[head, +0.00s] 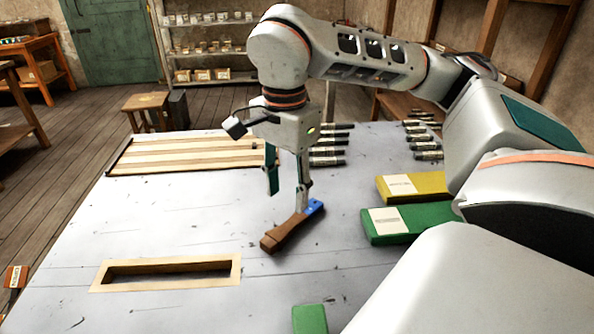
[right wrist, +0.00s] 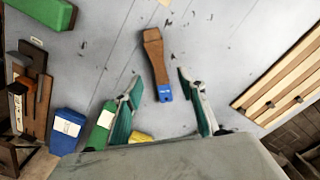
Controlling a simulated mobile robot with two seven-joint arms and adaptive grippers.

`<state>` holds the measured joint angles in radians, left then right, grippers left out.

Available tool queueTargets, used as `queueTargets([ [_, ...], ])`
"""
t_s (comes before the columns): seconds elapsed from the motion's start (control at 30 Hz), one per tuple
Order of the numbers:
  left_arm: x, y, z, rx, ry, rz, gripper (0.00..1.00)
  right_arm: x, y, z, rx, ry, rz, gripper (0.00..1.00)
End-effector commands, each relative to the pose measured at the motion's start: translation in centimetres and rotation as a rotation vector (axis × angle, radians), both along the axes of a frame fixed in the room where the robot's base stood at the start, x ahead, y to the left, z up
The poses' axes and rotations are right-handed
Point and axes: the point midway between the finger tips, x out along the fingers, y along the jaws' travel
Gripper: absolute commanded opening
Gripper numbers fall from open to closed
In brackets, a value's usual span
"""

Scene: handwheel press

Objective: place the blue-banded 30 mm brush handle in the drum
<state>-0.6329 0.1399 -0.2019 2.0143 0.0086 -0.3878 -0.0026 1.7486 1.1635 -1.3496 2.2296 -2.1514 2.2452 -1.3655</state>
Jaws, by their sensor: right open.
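The brush handle (head: 283,233) is a brown wooden piece with a blue band at one end, lying on the grey table. It also shows in the right wrist view (right wrist: 155,55), its blue end nearer my gripper. My right gripper (head: 287,200) points down at the banded end; its fingers are open. In the right wrist view the handle appears between the two green-padded fingers (right wrist: 160,76), and nothing is held. Whether a finger touches it I cannot tell. I cannot pick out the drum for certain. My left gripper is not in view.
A wooden-framed rectangular opening (head: 236,273) is at the table's front left. Yellow (head: 430,184) and green (head: 432,219) boxes lie right of the handle, and another green block (head: 310,319) in front. Slatted wood (head: 190,156) and several dark cylinders (head: 328,151) lie behind. The left middle is clear.

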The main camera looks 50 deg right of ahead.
Motion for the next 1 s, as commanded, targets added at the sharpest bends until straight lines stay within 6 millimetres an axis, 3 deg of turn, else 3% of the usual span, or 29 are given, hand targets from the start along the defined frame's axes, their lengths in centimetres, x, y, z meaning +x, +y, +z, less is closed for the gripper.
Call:
queueTargets([
  [0.7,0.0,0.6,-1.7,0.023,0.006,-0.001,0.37,-0.3,0.0,-7.9,0.0,0.007,0.0,0.4],
  [1.0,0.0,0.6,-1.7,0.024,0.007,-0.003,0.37,-0.2,0.0,-8.1,0.0,0.002,0.0,0.4],
])
